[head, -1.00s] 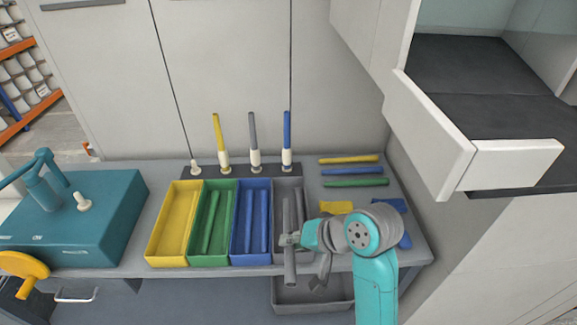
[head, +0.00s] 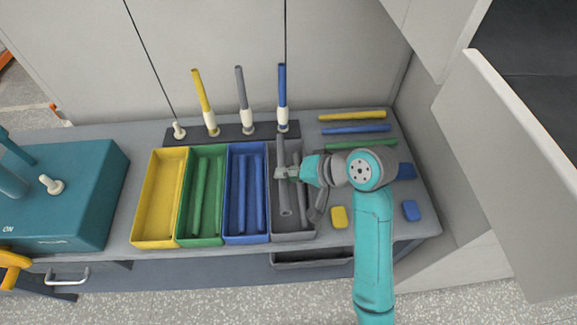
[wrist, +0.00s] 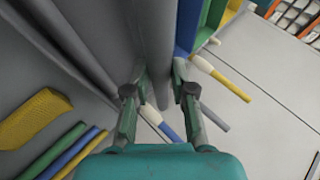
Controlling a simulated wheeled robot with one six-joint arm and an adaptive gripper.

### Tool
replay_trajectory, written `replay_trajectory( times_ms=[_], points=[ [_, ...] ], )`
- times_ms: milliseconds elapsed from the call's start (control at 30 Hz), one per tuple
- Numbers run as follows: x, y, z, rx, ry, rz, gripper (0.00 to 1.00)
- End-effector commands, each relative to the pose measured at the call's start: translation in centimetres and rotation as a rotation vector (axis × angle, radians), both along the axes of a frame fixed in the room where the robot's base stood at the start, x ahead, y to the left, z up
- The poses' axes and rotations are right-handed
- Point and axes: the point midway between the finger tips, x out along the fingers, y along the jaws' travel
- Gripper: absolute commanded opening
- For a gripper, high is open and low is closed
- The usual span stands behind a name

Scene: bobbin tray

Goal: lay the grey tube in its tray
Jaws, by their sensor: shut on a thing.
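My gripper (head: 287,173) is shut on a grey tube (head: 286,196), gripping it near its middle. The tube points front to back, in line with the grey tray (head: 294,238), and lies over it in the head view. I cannot tell whether it touches the tray floor. Another grey tube (head: 304,212) seems to lie in the tray, to the right of the held one. In the wrist view the held tube (wrist: 158,40) runs between the two fingers (wrist: 160,92). My gripper and wrist hide part of the tray's right side.
Yellow (head: 158,200), green (head: 187,236) and blue (head: 233,238) trays stand to the left. Behind is a rack (head: 232,133) with yellow, grey and blue tubes on pegs. Loose tubes (head: 352,116) and small blocks (head: 339,217) lie to the right. A teal machine (head: 85,210) stands at far left.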

Motion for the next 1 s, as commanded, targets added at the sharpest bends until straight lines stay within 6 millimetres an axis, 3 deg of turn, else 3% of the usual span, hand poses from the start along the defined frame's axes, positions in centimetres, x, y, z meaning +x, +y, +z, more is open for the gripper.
replay_trajectory(
  times_ms=[600, 1000],
  points=[
    [0.0, 0.0, -6.1, 0.0, 0.0, 0.0, 0.0],
    [0.0, 0.0, -7.3, 0.0, -0.001, 0.0, 0.0]
  ],
)
